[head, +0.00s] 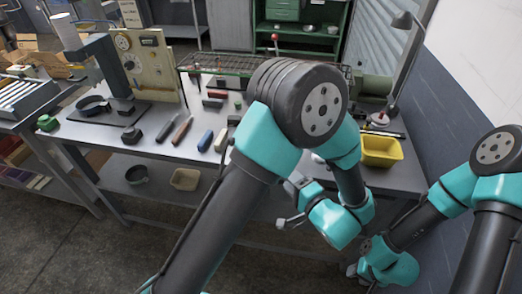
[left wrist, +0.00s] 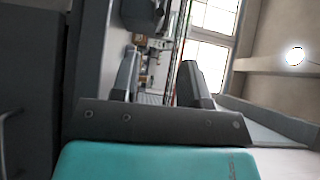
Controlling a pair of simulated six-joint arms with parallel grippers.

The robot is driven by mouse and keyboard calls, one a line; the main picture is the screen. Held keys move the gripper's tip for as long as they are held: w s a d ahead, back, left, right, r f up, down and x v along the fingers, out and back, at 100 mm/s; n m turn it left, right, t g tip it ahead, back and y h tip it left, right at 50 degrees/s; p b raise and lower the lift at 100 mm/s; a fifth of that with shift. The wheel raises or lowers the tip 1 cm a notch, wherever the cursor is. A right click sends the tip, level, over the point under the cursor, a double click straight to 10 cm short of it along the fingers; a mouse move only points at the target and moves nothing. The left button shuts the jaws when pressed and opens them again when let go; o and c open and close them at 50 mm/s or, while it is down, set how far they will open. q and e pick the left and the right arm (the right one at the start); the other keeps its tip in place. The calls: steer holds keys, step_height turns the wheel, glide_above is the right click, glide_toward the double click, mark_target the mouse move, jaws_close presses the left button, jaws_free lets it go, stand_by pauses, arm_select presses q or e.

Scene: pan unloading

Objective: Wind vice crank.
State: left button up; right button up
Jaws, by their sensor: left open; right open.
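My left gripper's open, empty fingers show in the left wrist view (left wrist: 158,60).
The grey workbench (head: 160,146) carries a yellow bin (head: 381,151) at the right, a blue block (head: 206,141) and several tools. A dark press (head: 113,70) and a panel (head: 147,63) stand at the left. A lamp (head: 403,20) and wall bound the right side.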

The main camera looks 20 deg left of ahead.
arm_select(q)
steer(key=x, duration=1.5)
steer(key=shift+w+a, duration=0.25)
steer(key=shift+a, duration=0.05)
jaws_close()
